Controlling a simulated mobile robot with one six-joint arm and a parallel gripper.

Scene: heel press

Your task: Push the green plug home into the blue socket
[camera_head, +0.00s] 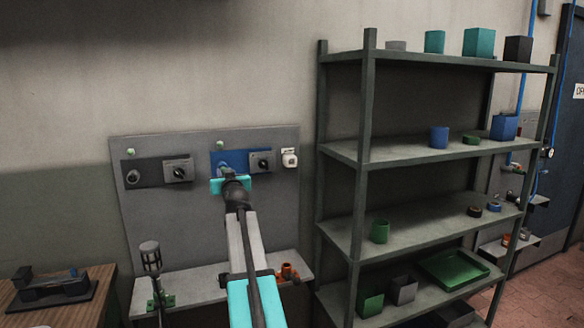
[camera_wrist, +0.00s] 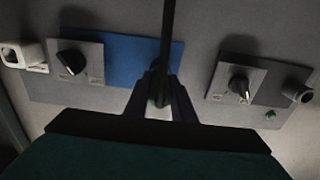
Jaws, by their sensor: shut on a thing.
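The blue socket's plate (camera_head: 232,157) is on the grey wall panel, right of its middle. It also shows in the wrist view (camera_wrist: 115,52); the socket opening is mostly hidden by my gripper. My gripper (camera_head: 225,174) is in front of the lower left part of the blue plate. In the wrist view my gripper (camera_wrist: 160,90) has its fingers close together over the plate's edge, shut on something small. A dull green patch between the fingers, likely the green plug (camera_wrist: 154,103), barely shows. How deep it sits cannot be told.
A black-and-grey unit with a round port and knob (camera_head: 177,171) is at left on the panel. A grey knob unit (camera_head: 262,162) and a white fitting (camera_head: 289,157) sit close right of the blue plate. A shelf rack (camera_head: 365,150) stands right; a ledge (camera_head: 200,285) runs below.

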